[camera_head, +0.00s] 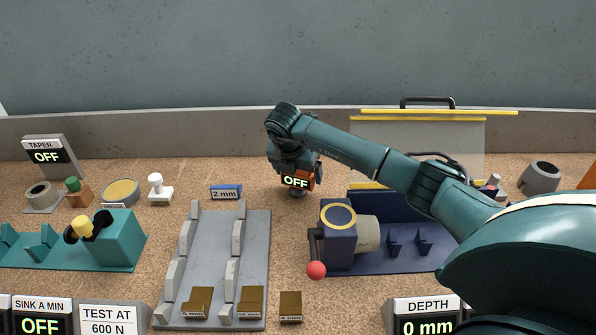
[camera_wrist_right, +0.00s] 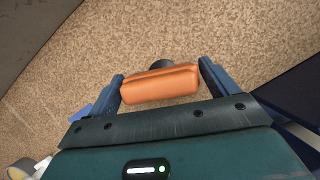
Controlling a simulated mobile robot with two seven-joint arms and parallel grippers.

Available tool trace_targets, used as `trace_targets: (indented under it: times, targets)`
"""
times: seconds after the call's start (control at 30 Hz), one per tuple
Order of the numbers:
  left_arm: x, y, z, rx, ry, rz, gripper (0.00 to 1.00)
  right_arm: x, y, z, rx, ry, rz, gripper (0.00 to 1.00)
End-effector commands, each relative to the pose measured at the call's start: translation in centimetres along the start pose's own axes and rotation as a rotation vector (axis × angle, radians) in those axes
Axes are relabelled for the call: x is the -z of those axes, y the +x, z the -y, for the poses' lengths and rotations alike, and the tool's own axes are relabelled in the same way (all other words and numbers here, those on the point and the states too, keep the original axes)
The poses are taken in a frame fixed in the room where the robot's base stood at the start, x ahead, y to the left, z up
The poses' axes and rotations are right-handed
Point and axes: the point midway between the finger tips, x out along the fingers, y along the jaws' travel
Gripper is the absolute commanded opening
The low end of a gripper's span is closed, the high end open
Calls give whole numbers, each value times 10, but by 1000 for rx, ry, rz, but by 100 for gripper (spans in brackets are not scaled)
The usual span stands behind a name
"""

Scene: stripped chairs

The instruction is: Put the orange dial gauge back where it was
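The orange dial gauge (camera_head: 297,182) is at the middle of the bench in the head view, its display reading OFF. It is between the fingers of my right gripper (camera_head: 300,172). In the right wrist view the gauge (camera_wrist_right: 160,84) spans the space between both fingers (camera_wrist_right: 160,88), which appear to touch its ends. A dark round part shows beyond its far side. In the head view a small grey part shows just under the gauge; I cannot tell whether it rests on the bench. My left gripper is not in view.
A grey sloped rack (camera_head: 209,262) stands left of centre, with a blue 2 mm block (camera_head: 226,192) behind it. A navy fixture (camera_head: 338,246) with a red-knobbed lever stands right. A teal fixture (camera_head: 120,243) is left. Bare cork surrounds the gauge.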

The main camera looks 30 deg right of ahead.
Motion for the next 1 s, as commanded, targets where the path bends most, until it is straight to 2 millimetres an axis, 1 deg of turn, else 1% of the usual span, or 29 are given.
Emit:
trace_targets:
  times: [0.03, 0.13, 0.17, 0.37, 0.47, 0.5, 0.57, 0.67, 0.9, 1.0]
  targets:
    - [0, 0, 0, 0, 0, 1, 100, 0, 0, 0, 0, 0, 0, 90]
    - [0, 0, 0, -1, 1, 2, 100, 0, 0, 0, 0, 0, 0, 98]
    - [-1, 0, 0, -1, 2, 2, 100, 0, 0, 0, 0, 0, 0, 100]
    - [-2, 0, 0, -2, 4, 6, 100, 0, 0, 0, 0, 0, 0, 100]
    - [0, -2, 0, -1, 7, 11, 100, -2, -5, 0, 0, 1, 0, 100]
    - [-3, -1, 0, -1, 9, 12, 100, -2, -8, 0, -2, 0, 1, 100]
    - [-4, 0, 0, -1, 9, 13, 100, -2, -16, -1, -3, 0, 2, 100]
    - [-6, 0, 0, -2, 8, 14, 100, -2, -35, -1, -5, 0, 3, 100]
    - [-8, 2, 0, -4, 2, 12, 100, -2, -87, -1, -5, 1, 3, 100]
    - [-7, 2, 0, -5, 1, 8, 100, -2, -104, 0, -4, 0, 2, 100]
